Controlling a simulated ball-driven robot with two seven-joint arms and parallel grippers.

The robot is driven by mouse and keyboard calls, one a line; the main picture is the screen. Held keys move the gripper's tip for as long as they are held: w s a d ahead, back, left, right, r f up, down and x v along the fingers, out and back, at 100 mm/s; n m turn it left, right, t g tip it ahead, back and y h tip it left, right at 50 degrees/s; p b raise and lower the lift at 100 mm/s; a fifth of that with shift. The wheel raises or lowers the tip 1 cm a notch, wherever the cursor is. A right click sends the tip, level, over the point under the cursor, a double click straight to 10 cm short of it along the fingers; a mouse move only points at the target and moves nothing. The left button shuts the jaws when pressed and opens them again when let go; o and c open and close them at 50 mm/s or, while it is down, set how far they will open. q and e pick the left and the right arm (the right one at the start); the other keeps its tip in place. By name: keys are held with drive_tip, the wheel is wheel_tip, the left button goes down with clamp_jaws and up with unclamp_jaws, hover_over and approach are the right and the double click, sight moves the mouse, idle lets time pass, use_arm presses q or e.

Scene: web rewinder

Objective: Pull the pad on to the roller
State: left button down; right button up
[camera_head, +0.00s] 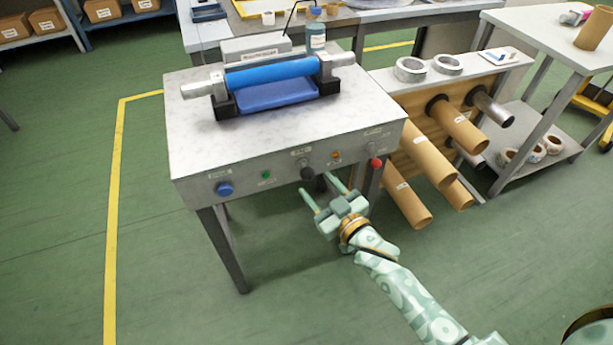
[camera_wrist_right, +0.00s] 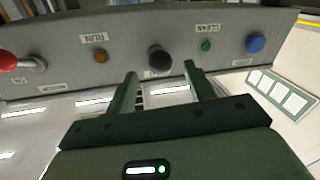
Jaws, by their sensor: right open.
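The blue roller (camera_head: 272,73) lies across the top of a grey machine table, held between end blocks. The flat blue pad (camera_head: 277,94) sits in a black holder in front of and below it; any gap between them is too small to tell. On the front panel a black knob (camera_head: 307,173) sits between a green and an orange button. My right gripper (camera_head: 316,183) is open and empty, in front of the panel just below the knob. In the right wrist view the knob (camera_wrist_right: 159,60) appears between the open fingertips (camera_wrist_right: 160,71), apparently untouched. My left gripper is not in view.
The panel also has a blue button (camera_head: 225,188), a green button (camera_head: 266,175), an orange button (camera_head: 336,155) and a red knob (camera_head: 375,163). Cardboard tubes (camera_head: 421,154) stick out of a rack to the right. The green floor (camera_head: 160,270) at left is clear.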

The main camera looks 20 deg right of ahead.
sight(311, 179)
drive_tip(key=w, duration=0.3)
drive_tip(key=w+b, duration=0.1)
drive_tip(key=shift+w+a+f, duration=0.15)
drive_tip(key=shift+w+a, duration=0.05)
drive_tip(key=shift+a, duration=0.2)
drive_tip(key=shift+w+a, duration=0.1)
drive_tip(key=shift+w, duration=0.35)
drive_tip(key=shift+c, duration=0.2)
clamp_jaws()
drive_tip(key=shift+s+r, duration=0.2)
drive_tip(key=shift+s, duration=0.15)
drive_tip(key=s+p, duration=0.2)
drive_tip(key=s, duration=0.1)
drive_tip(key=shift+s+r, duration=0.1)
drive_tip(key=shift+s, duration=0.25)
drive_tip(key=shift+f, duration=0.3)
